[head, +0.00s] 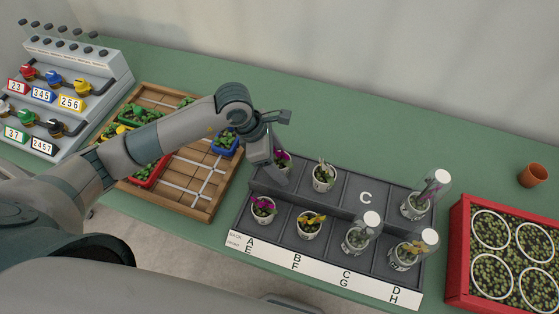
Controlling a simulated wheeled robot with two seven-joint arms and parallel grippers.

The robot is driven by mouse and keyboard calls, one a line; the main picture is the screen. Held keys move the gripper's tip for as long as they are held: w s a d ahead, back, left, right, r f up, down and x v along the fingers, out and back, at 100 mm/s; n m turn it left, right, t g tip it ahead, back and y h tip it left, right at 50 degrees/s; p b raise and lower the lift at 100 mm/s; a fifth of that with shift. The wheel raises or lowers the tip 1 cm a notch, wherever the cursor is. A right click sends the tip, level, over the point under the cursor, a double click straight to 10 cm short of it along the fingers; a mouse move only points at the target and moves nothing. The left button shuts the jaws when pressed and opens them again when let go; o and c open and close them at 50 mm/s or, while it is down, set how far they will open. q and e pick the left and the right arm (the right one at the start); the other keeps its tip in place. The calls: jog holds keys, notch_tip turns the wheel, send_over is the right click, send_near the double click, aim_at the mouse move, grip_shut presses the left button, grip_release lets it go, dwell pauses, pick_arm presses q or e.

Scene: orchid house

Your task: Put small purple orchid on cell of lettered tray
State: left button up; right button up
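The lettered tray (364,198) is a dark two-row tray with cell letters on its white front strip. A small purple orchid (283,158) is at its back left cell, A, mostly hidden behind my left gripper (273,176). The gripper's fingers reach down at that orchid; whether they grip it is not clear. Another purple-flowered orchid (263,208) in a white pot stands in the front left cell, E. The back cell marked C is empty. My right gripper is out of view.
Potted orchids stand in cells B (323,177) and F (310,223). Clear covers (416,202) stand over plants in D, G and H. A wooden grid board (200,207) with small planters lies left, a red crate (456,240) right, and a terracotta pot (532,175) behind it.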

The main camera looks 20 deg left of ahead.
pick_arm(q)
jog(key=shift+r, duration=0.15)
jog(key=shift+r, duration=0.1)
jog(key=b+v, duration=0.4)
jog(key=v, duration=0.7)
jog(key=shift+a+r, duration=0.2)
jog(key=shift+r, duration=0.15)
